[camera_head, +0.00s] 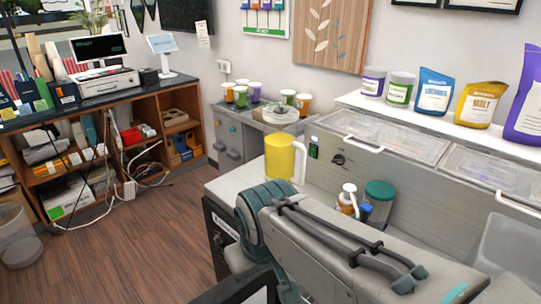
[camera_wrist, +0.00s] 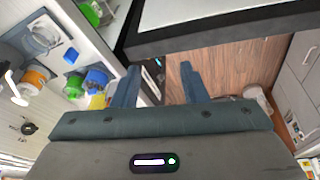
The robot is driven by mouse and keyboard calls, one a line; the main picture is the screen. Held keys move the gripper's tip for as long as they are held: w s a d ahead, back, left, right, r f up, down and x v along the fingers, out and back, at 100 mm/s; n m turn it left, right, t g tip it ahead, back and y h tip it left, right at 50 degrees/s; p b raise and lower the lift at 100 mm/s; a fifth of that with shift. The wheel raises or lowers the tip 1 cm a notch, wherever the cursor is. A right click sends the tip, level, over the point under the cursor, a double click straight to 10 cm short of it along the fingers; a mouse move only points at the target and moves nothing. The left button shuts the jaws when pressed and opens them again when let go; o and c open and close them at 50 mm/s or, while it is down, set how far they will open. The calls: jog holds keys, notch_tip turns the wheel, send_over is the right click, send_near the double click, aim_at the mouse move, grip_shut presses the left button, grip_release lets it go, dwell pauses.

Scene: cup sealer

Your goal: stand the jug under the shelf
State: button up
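The yellow jug (camera_head: 279,158) with a pale handle on its right appears upright in the head view. The white shelf (camera_head: 420,121) runs along the wall at the right, above lidded bins. My gripper (camera_wrist: 160,86) shows in the wrist view with its two blue-grey fingers apart and nothing between them. In the head view my own arm hides the fingers. A small yellow patch shows beside the left finger in the wrist view; I cannot tell whether it is the jug.
A pump bottle (camera_head: 348,198) and a green-lidded tub (camera_head: 379,200) stand on the counter right of the jug. Several cups (camera_head: 254,92) stand behind it at the cup sealer. Tubs and bags line the shelf. The wooden floor (camera_head: 150,235) at left is open.

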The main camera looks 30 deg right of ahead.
jog(key=w+d+f+n+g+h+b, duration=0.25)
jog(key=w+d+n+h, duration=0.2)
jog(key=d+n, duration=0.35)
jog(key=n+t+h+b, duration=0.4)
jog(key=n+t+h, duration=0.1)
jog(key=n+h, duration=0.75)
send_near(302, 158)
jog(key=shift+n, duration=0.25)
jog(key=x, duration=0.7)
jog(key=shift+d+f+p, duration=0.1)
jog(key=shift+f+p, duration=0.2)
jog(key=shift+p, duration=0.1)
jog(key=shift+r+p+x, duration=0.2)
jog(key=shift+p+x, duration=0.65)
jog(key=shift+x, duration=1.9)
jog(key=shift+w, duration=0.1)
jog(key=shift+c, duration=0.3)
grip_shut()
